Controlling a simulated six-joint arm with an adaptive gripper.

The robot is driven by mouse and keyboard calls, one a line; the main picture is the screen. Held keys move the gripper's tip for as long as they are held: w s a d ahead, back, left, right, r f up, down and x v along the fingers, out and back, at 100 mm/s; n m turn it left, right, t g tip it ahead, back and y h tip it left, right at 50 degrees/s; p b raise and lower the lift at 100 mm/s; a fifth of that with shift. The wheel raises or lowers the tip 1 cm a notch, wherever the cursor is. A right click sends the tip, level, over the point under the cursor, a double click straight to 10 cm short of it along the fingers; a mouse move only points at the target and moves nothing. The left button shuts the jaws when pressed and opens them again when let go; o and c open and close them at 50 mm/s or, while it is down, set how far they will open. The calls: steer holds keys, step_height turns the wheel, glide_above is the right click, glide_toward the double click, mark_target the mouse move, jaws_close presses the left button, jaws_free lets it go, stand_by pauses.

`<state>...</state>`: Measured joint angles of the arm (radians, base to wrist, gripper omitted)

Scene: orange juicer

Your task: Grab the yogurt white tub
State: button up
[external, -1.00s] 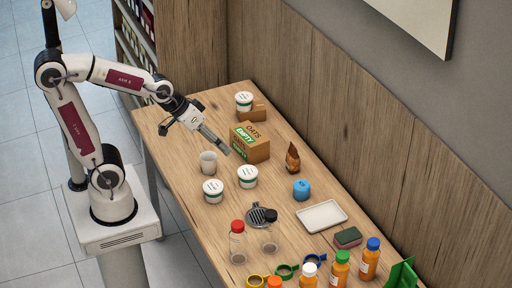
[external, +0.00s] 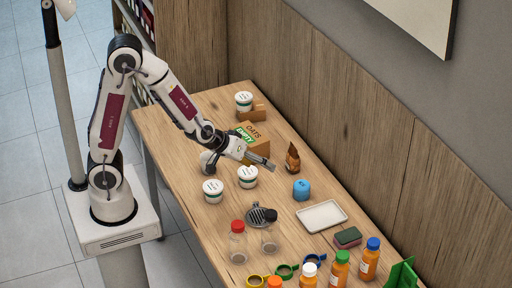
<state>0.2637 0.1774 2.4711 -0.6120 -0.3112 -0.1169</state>
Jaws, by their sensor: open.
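Three white tubs with green bands stand on the wooden table. One tub (external: 213,191) is at the front left. A second tub (external: 247,177) stands just right of it, close below my gripper in the picture. A third tub (external: 243,101) is at the far end, on or beside a brown box. My gripper (external: 269,164) is open and empty, above the table in front of the oats box (external: 251,136). It points to the right, past the second tub.
A brown pouch (external: 293,158), a blue jar (external: 301,190) and a white tray (external: 321,216) stand to the right. A red-capped bottle (external: 237,243), a dark strainer (external: 256,215) and several juice bottles (external: 340,268) fill the near end. The table's left far part is clear.

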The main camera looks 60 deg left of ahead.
mark_target(246, 174)
steer(key=a+f+y, duration=0.2)
steer(key=a+f, duration=0.1)
steer(key=f, duration=0.1)
steer(key=a+f+n+y, duration=0.1)
steer(key=a+f+y, duration=0.2)
steer(key=f, duration=0.2)
steer(key=s+a+f+n+t+y, duration=0.1)
steer(key=a+f+y, duration=0.1)
steer(key=a+f, duration=0.1)
steer(key=shift+f+y, duration=0.3)
steer(key=shift+f, duration=0.5)
steer(key=shift+s+a+f+t+y, duration=0.15)
steer(key=shift+s+a+t+y, duration=0.15)
steer(key=shift+s+a+y, duration=0.25)
steer(key=shift+w, duration=0.1)
steer(key=shift+x, duration=1.35)
steer(key=shift+a, duration=0.1)
steer(key=shift+x, duration=2.5)
steer(key=c, duration=1.3)
